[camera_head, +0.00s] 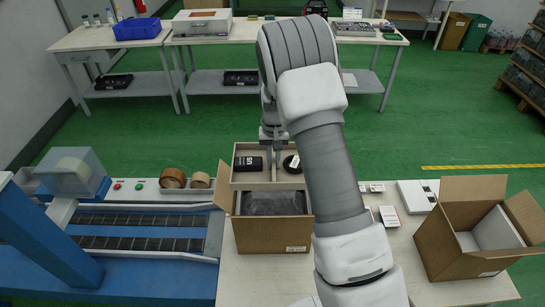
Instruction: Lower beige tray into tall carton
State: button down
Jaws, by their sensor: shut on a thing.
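A beige tray (238,178) hangs from my gripper (276,172), which is seen from behind and partly hidden by my arm. The tray carries a black box with white lettering (249,164) on the left and a round black item (292,163) on the right. A tall brown carton (272,235) stands open on the table below and nearer in the picture. A dark grey textured surface shows inside it. The tray overlaps the carton's far side in view; I cannot tell the height gap. My arm hides the carton's right edge.
A second open carton (450,250) with a white panel inside stands at the right. A conveyor (140,232) with a blue frame lies left. Tape rolls (173,178) sit beside it. Small white boxes (389,217) lie right of my arm.

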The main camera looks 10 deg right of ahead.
notch_tip(320, 180, down, 16)
jog(key=b, duration=0.9)
jog(key=shift+f+b, duration=0.25)
jog(key=shift+b, duration=0.1)
jog(key=c, duration=0.8)
grip_release()
jog(key=shift+s, duration=0.1)
jog(key=p, duration=1.2)
send_near(274, 161)
notch_tip(274, 161, down, 5)
jog(key=shift+f, duration=0.1)
jog(key=shift+r, duration=0.4)
